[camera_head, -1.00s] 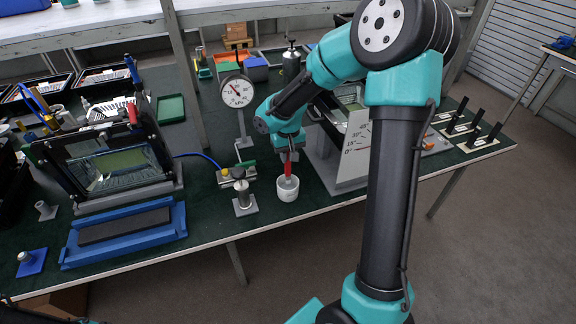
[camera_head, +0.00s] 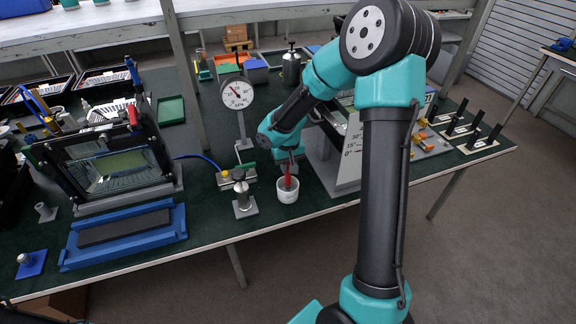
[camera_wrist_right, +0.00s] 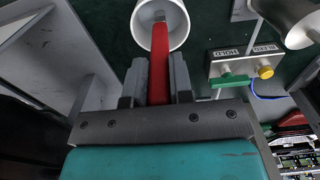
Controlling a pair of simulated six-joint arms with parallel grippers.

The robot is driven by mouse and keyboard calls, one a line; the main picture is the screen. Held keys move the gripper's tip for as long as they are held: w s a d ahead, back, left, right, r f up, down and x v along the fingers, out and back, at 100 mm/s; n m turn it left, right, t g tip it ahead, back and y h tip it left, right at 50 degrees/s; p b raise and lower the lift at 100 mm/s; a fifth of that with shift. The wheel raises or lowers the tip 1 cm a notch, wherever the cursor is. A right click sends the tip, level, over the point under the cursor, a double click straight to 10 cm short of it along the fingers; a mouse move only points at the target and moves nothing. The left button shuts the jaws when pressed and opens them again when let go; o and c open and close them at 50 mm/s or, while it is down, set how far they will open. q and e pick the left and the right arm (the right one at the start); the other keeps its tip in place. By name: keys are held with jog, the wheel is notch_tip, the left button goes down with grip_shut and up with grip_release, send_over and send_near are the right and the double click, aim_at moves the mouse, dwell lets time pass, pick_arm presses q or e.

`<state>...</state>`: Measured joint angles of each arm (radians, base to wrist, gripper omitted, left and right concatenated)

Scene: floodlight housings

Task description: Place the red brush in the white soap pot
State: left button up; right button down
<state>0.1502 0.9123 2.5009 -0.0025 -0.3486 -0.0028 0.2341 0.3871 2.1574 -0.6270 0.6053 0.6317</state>
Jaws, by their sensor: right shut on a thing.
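The red brush (camera_head: 288,176) stands nearly upright with its lower end inside the white soap pot (camera_head: 287,195) near the table's front edge. My right gripper (camera_head: 287,164) is above the pot, shut on the brush's upper part. In the right wrist view the red brush (camera_wrist_right: 160,62) runs from between the fingers of my right gripper (camera_wrist_right: 158,80) into the mouth of the white pot (camera_wrist_right: 182,24). The brush's far end shows inside the pot; whether it touches the bottom I cannot tell. My left gripper is not in view.
A metal cylinder on a grey base (camera_head: 243,195) stands close left of the pot. A box with a green lever (camera_head: 237,176) and a dial gauge (camera_head: 237,93) are behind it. A grey angle-marked panel (camera_head: 345,165) is close on the right.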

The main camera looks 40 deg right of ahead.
jog(key=shift+f, duration=0.15)
jog(key=c, duration=1)
grip_release()
notch_tip(320, 180, up, 12)
jog(key=shift+r, duration=0.15)
